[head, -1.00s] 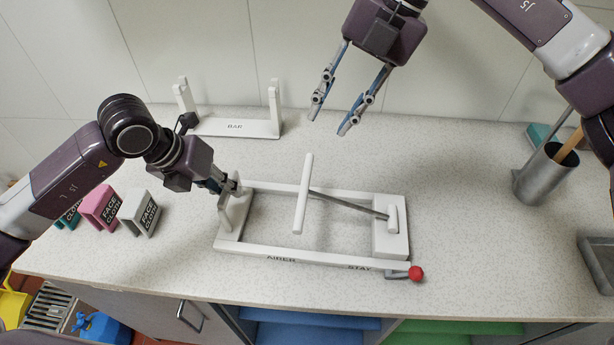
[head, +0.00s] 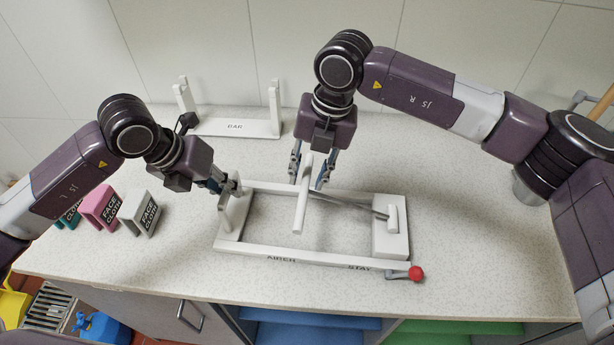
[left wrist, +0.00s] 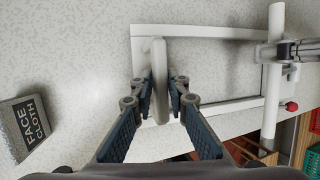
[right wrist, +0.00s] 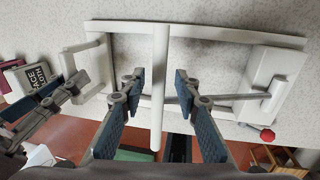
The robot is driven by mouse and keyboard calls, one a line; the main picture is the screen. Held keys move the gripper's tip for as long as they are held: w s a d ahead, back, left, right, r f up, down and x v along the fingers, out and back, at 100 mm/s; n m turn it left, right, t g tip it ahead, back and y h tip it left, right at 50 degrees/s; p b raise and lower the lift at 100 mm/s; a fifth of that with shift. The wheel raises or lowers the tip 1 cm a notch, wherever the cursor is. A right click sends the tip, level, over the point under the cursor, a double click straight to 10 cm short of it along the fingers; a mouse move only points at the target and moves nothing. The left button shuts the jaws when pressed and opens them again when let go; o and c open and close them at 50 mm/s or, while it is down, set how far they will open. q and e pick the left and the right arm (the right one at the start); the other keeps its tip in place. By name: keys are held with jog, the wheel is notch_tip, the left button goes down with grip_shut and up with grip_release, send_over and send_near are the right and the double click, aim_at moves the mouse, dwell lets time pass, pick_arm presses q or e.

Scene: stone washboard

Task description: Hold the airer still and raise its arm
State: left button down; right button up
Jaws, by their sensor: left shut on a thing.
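The white airer (head: 330,258) lies on the counter, with a frame, an end block (head: 390,240) and a red knob (head: 416,273) at its front right. Its arm is a thin grey rod (head: 345,205) ending in a white crossbar (head: 302,205), low over the frame. My left gripper (head: 229,187) is shut on the white handle at the airer's left end, which also shows between its fingers in the left wrist view (left wrist: 159,85). My right gripper (head: 308,182) is open, its fingers on both sides of the crossbar, with gaps visible in the right wrist view (right wrist: 160,75).
A white stand marked BAR (head: 235,127) is at the back left. Several cloth holders, pink (head: 100,207) and grey (head: 140,212) among them, stand at the left. A metal pot (head: 527,187) is partly hidden behind my right arm. The counter's front edge runs close before the airer.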

jog(key=shift+a+f, duration=0.15)
jog(key=shift+f, duration=0.5)
grip_shut()
